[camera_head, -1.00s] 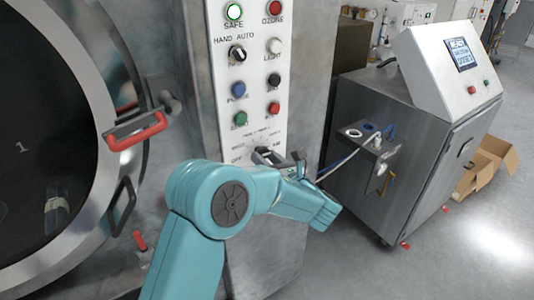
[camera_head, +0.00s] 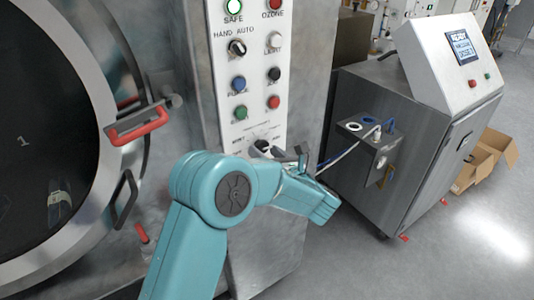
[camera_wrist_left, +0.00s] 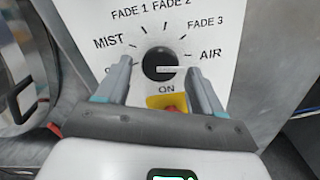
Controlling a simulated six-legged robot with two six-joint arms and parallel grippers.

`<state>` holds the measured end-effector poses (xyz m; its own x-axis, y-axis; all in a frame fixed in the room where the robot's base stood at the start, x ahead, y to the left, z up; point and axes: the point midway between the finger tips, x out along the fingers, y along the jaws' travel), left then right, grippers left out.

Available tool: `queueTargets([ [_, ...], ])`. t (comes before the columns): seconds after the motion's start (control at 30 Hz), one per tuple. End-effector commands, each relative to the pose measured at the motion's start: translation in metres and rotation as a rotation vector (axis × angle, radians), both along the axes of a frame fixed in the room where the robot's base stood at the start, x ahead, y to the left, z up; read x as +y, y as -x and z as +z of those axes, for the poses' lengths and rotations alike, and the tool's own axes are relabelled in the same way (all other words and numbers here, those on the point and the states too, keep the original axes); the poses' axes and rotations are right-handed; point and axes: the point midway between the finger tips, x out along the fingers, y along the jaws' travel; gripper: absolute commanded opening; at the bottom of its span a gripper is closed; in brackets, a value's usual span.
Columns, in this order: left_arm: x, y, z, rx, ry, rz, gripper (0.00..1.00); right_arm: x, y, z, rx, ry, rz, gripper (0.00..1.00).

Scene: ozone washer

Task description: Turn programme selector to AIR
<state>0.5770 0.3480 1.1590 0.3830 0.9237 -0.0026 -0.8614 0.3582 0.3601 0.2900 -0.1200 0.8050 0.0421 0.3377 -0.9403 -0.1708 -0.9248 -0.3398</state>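The programme selector is a round black knob (camera_wrist_left: 160,63) on the white panel, with a white pointer bar. The pointer aims right, slightly below the AIR label (camera_wrist_left: 210,53). MIST, FADE 1, FADE 2 and FADE 3 are printed around the knob. My left gripper (camera_wrist_left: 160,72) is open, with one finger on each side of the knob and visible gaps between. In the head view, my left gripper (camera_head: 281,154) is at the lower panel and hides much of the dial. My right gripper is not in view.
A yellow and red part (camera_wrist_left: 170,102) sits just below the knob, partly behind my gripper. Buttons and switches line the panel (camera_head: 252,80) above. The round door with its red handle (camera_head: 138,126) stands left. A steel cabinet (camera_head: 385,115) stands right.

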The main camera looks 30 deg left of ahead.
Motion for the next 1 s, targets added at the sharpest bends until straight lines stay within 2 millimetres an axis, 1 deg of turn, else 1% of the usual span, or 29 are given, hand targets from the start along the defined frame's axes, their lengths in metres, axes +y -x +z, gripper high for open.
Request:
queueTargets([
  [0.17, -0.001, 0.0, 0.001, -0.003, -0.001, -0.001, 0.67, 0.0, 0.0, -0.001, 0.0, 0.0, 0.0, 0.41],
  [0.27, -0.01, 0.004, 0.0, -0.004, -0.001, -0.001, 0.67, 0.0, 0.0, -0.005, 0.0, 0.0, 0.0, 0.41],
  [0.37, -0.028, 0.011, -0.002, -0.005, -0.001, -0.004, 0.67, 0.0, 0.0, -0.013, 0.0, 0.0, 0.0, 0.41],
  [0.6, -0.089, 0.035, -0.002, -0.004, -0.001, -0.006, 0.67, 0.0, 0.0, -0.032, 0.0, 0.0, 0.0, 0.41],
  [0.7, -0.111, 0.045, -0.002, -0.004, -0.001, -0.004, 0.67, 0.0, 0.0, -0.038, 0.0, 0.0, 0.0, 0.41],
  [0.83, -0.133, 0.055, -0.001, -0.003, -0.001, -0.003, 0.67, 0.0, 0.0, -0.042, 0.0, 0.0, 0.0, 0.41],
  [0.9, -0.141, 0.058, 0.0, -0.002, 0.0, -0.003, 0.67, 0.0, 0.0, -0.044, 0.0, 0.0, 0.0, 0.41],
  [1.0, -0.149, 0.061, 0.0, -0.001, 0.0, 0.0, 0.67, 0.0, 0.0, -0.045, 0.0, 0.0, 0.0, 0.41],
])
